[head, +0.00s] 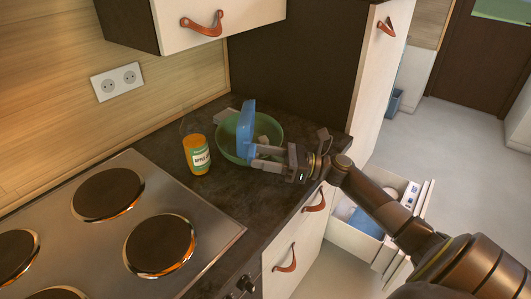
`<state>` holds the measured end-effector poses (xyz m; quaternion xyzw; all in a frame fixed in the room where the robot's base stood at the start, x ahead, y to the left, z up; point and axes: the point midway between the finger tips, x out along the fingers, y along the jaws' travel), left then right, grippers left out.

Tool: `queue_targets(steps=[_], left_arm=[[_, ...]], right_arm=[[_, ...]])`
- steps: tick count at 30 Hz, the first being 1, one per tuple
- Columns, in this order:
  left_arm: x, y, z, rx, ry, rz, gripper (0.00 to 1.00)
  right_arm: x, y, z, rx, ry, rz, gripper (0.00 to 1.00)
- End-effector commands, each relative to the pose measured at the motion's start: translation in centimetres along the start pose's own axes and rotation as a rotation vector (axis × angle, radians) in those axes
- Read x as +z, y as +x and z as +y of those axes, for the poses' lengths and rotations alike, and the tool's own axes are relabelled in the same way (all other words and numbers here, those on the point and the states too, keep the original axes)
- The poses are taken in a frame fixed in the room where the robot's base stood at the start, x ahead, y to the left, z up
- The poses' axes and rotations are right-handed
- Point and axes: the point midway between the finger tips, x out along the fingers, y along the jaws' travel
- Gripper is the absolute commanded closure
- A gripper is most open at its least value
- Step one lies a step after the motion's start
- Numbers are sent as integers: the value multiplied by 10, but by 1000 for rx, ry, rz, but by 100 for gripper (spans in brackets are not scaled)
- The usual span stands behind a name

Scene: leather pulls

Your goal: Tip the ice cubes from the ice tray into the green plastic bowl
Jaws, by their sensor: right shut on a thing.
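A green plastic bowl (226,139) stands on the dark counter near the back corner. My right gripper (258,154) reaches in from the right and is shut on the blue ice tray (246,126). The tray is tipped steeply, almost on edge, above the bowl. Pale ice cubes (264,141) show inside the bowl, to the right of the tray. The tray hides part of the bowl's inside, so I cannot tell whether cubes are still in the tray. My left gripper is not in view.
An orange apple juice bottle (197,155) stands just left of the bowl. A stove (118,227) with several hotplates fills the lower left. An open drawer (352,236) is below my right arm. A tall cabinet (310,75) stands behind the bowl.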

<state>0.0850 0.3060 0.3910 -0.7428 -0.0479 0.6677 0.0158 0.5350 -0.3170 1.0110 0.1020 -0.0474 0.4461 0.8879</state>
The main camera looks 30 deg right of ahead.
Motion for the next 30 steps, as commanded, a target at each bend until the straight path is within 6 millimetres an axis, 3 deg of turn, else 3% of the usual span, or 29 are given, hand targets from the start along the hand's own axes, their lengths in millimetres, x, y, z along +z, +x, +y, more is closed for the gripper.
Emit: queue_targets(steps=[3, 30], left_arm=[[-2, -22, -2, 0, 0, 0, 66], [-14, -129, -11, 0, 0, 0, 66]], right_arm=[[11, 5, 2, -7, 0, 53, 83], [40, 36, 6, -68, -3, 493, 83]])
